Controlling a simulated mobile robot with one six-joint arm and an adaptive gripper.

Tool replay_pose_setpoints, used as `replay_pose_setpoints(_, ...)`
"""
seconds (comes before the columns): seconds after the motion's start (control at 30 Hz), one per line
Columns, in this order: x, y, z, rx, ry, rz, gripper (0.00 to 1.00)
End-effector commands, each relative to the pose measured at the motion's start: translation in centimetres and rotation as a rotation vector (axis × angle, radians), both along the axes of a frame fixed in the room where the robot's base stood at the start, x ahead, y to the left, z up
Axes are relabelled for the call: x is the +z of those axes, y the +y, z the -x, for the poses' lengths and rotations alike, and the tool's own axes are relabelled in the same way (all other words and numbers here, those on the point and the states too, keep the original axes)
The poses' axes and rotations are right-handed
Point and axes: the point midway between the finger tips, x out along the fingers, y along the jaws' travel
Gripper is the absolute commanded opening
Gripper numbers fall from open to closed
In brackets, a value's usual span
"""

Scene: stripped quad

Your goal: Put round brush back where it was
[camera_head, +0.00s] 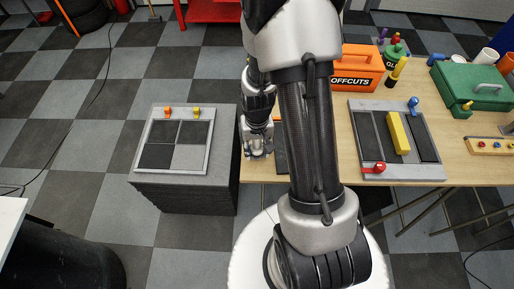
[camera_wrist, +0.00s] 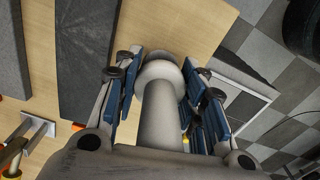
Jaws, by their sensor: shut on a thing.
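My gripper (camera_head: 258,150) is over the left end of the wooden table, pointing down, beside the gap to the grey block. In the wrist view my gripper (camera_wrist: 160,92) has its blue-padded fingers on both sides of a pale grey round-bodied piece with a wider collar, which I take for the round brush (camera_wrist: 160,118). The fingers are shut on it. Its far end is hidden, and I cannot make out the brush in the head view. A dark grey slab (camera_wrist: 85,55) lies on the table left of the fingers.
A framed tray (camera_head: 209,150) with dark and light squares sits on the grey block (camera_head: 190,195) at left. On the table (camera_head: 336,150) stand a grey tray (camera_head: 436,152) with a yellow bar (camera_head: 398,132), an orange OFFCUTS box (camera_head: 357,70) and a green toolbox (camera_head: 470,82).

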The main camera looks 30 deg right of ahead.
Motion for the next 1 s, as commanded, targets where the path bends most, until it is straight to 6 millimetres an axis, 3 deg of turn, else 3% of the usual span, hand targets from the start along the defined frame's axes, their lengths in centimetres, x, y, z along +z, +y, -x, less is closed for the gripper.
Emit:
replay_pose_setpoints(0.17,-0.5,0.0,0.0,0.000,0.000,0.000,0.14)
replay_pose_setpoints(0.2,-0.4,0.0,0.0,0.000,0.001,0.000,0.40)
replay_pose_setpoints(0.47,-0.3,0.0,0.0,0.000,0.001,0.000,0.58)
replay_pose_setpoints(0.83,0.0,0.0,0.0,0.000,0.001,0.000,0.58)
replay_pose_setpoints(1.0,2.5,0.0,-0.1,0.000,-0.003,0.001,0.58)
